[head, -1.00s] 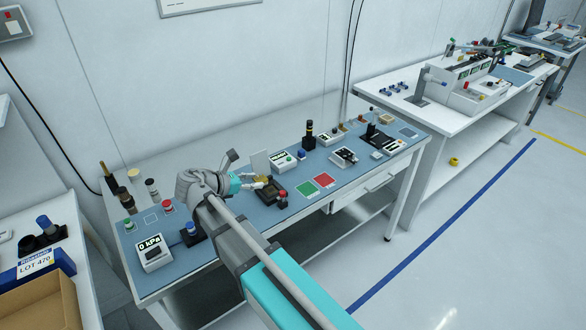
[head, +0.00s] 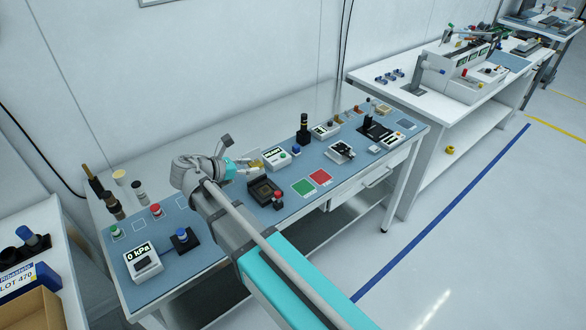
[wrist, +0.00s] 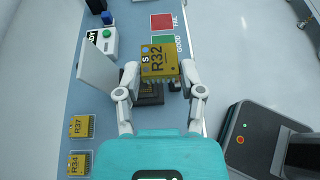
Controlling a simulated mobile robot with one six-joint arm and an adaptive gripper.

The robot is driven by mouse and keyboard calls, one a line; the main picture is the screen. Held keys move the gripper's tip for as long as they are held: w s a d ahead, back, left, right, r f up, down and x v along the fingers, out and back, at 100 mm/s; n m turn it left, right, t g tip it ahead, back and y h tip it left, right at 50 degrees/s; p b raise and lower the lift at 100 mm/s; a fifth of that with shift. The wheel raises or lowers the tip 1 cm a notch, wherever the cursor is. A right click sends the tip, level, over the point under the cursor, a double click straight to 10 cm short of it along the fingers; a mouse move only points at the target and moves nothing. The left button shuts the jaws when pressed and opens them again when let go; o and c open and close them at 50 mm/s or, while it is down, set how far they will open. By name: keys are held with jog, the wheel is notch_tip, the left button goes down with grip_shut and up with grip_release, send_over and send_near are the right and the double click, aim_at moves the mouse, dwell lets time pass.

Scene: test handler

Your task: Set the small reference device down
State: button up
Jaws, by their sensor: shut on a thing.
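The small reference device, a yellow chip (wrist: 159,62) marked S and R32, sits between the fingertips of my gripper (wrist: 160,78) in the wrist view. My gripper is shut on it. The socket looks empty in the head view. In the wrist view the device and fingers hide much of the socket (wrist: 150,98).
A white upright panel (wrist: 98,72) stands close left of the held device. Yellow chips R37 (wrist: 81,126) and R34 (wrist: 79,163) lie on the blue mat. A green pad (head: 303,187) and red pad (head: 320,178) lie right of the socket, near a red button (head: 278,196).

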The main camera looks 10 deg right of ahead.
jog(key=shift+s+a, duration=0.1)
jog(key=shift+a, duration=0.1)
jog(key=s+a+f+n+t+y+b, duration=0.2)
jog(key=a, duration=0.6)
jog(key=s+a+f+n+t+y+b, duration=0.1)
jog(key=s+a+n+t+y+b, duration=0.1)
jog(key=a, duration=0.7)
jog(key=s+a+f+n+t+y+b, duration=0.1)
jog(key=s+a+f+n+t+y, duration=0.1)
jog(key=a, duration=0.6)
jog(key=shift+s+a+f+n+y+b, duration=0.2)
jog(key=shift+s+f+n+y+b, duration=0.2)
jog(key=shift+s+n, duration=0.6)
jog(key=shift+w+d, duration=0.1)
jog(key=shift+d, duration=0.05)
jog(key=w+d+n+y, duration=0.1)
jog(key=d, duration=0.7)
jog(key=shift+w+t, duration=0.4)
jog(key=b, duration=0.9)
send_over(184, 207)
notch_tip(184, 207, down, 9)
